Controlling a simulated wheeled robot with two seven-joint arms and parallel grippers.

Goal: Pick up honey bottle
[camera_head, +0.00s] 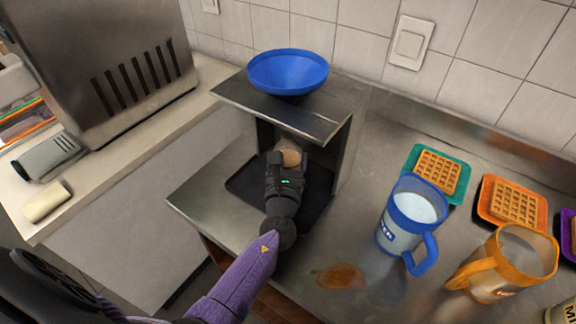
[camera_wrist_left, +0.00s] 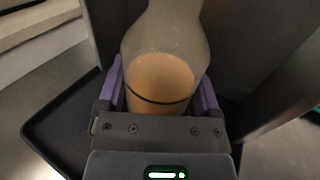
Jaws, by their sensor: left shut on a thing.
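My left gripper (camera_head: 288,165) reaches under the small metal stand in the head view. In the left wrist view the fingers (camera_wrist_left: 163,95) are closed on both sides of a bottle (camera_wrist_left: 165,40) with a pale neck and amber-orange contents. The bottle stands about upright between the fingers, over the dark tray (camera_wrist_left: 65,120). In the head view only a small tan part of the bottle (camera_head: 290,156) shows past the gripper; the rest is hidden. I cannot tell whether its base touches the tray. My right gripper is not in view.
The metal stand (camera_head: 232,92) carries a blue bowl (camera_head: 288,86) above the gripper. A blue mug (camera_head: 402,240) and an orange mug (camera_head: 495,285) stand to the right. Waffles lie on coloured plates behind them. A brown spill (camera_head: 338,277) marks the counter in front.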

